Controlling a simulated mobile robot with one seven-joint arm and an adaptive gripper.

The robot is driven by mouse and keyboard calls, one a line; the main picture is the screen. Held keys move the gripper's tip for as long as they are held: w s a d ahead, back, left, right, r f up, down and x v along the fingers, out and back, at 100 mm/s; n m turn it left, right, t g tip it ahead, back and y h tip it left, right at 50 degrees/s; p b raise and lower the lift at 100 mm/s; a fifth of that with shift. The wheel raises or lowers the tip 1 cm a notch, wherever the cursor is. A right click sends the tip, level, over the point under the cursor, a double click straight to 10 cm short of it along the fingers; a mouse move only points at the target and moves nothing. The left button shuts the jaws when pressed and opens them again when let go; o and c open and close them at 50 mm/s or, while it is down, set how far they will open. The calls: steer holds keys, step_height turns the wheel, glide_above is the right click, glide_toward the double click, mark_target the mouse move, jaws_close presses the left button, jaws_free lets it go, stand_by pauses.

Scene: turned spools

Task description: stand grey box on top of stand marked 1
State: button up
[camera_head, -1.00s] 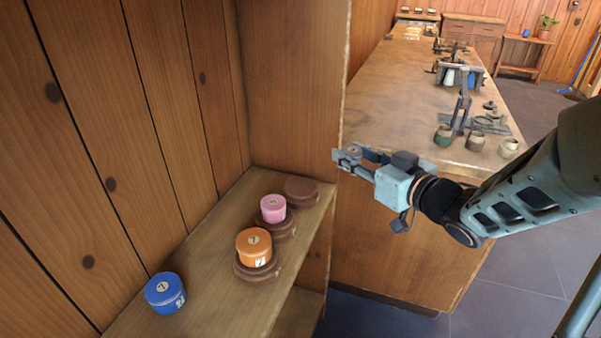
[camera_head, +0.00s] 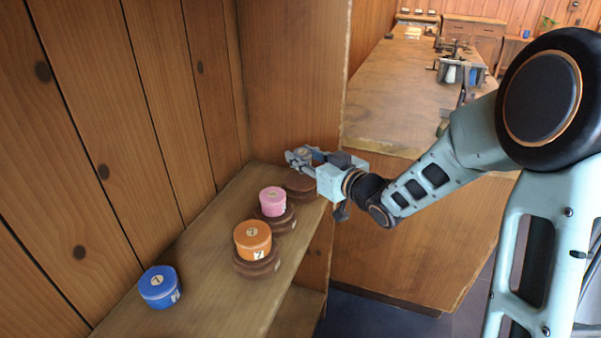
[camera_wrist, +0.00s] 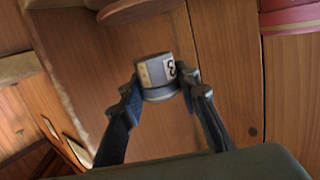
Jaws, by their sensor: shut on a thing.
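My gripper (camera_head: 306,158) is shut on the small round grey box (camera_wrist: 156,72), which has a pale label with a dark figure like a 3. In the wrist view the box sits between both fingertips. In the head view the gripper is at the far end of the shelf, over or just beside the bare dark brown round stand (camera_head: 300,187), which it partly hides. Whether box and stand touch cannot be told. A pink box (camera_head: 272,201) and an orange box (camera_head: 253,239) are on the other two brown stands. No number on the stands is readable.
A blue box (camera_head: 160,287) is on the wooden shelf (camera_head: 205,262) at the near left. A plank wall is on the left and an upright panel (camera_head: 290,80) closes the shelf's far end. A workbench (camera_head: 400,110) with tools stands beyond.

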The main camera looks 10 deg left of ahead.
mark_target(301, 180)
steer(key=shift+w+a+f, duration=0.1)
steer(key=shift+a+f, duration=0.1)
steer(key=shift+f, duration=0.05)
steer(key=shift+w+a+f+b, duration=0.1)
steer(key=shift+f+b, duration=0.25)
steer(key=shift+f, duration=0.55)
steer(key=shift+w+a+f+b, duration=0.1)
steer(key=shift+f+b, duration=0.2)
steer(key=shift+f, duration=0.55)
steer(key=shift+s+f, duration=0.1)
steer(key=shift+f+b, duration=0.15)
steer(key=shift+b, duration=0.15)
steer(key=o, duration=0.9)
steer(key=shift+o, duration=0.2)
steer(key=shift+r, duration=0.2)
steer(key=shift+d+r+p, duration=0.1)
steer(key=shift+r+p, duration=0.1)
steer(key=shift+p, duration=0.25)
steer(key=p+v, duration=0.1)
steer(key=v, duration=1)
steer(key=shift+s+d, duration=0.25)
steer(key=shift+s, duration=0.1)
